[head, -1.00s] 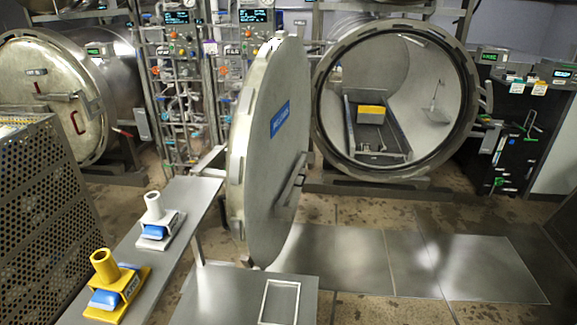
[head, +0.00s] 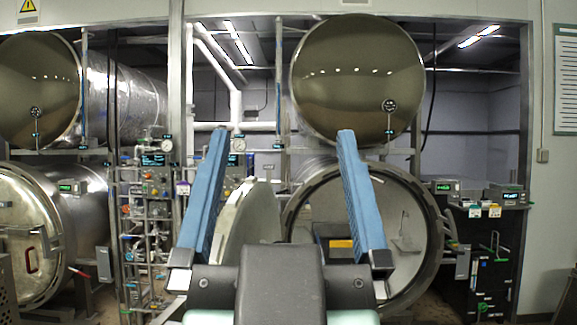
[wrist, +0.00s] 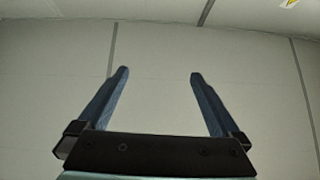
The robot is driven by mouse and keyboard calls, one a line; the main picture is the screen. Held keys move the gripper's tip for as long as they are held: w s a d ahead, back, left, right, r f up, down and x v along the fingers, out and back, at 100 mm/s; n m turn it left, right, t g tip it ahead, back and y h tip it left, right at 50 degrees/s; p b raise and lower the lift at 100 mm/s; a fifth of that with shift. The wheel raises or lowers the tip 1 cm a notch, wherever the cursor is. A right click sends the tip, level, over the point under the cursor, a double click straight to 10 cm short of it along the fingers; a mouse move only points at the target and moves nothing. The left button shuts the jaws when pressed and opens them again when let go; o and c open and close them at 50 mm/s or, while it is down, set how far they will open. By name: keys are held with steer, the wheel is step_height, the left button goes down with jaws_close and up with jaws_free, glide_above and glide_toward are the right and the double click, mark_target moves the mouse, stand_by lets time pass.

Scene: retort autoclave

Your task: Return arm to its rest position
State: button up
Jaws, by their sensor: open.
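My gripper (head: 283,140) is raised in the middle of the head view, close to the camera, with its two blue fingers pointing up and spread wide apart. In the wrist view my gripper (wrist: 157,75) is also open, with nothing between the fingers and only a pale panelled surface (wrist: 160,50) beyond. The gripper and its black mount hide part of the open autoclave door (head: 255,215) and the left part of the open chamber. A yellow block (head: 341,250) sits inside the open chamber (head: 405,215).
A closed vessel (head: 25,245) stands at the left, beside a rack of pipes and gauges (head: 150,210). A large tank (head: 350,75) hangs above the open chamber. A black cabinet (head: 490,255) stands at the right.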

steer(key=shift+s+d+r+t, duration=0.2)
steer(key=shift+s+r+t, duration=0.2)
steer(key=shift+s+r, duration=0.45)
step_height(320, 180, down, 4)
steer(key=b, duration=0.4)
steer(key=shift+a+f, duration=0.1)
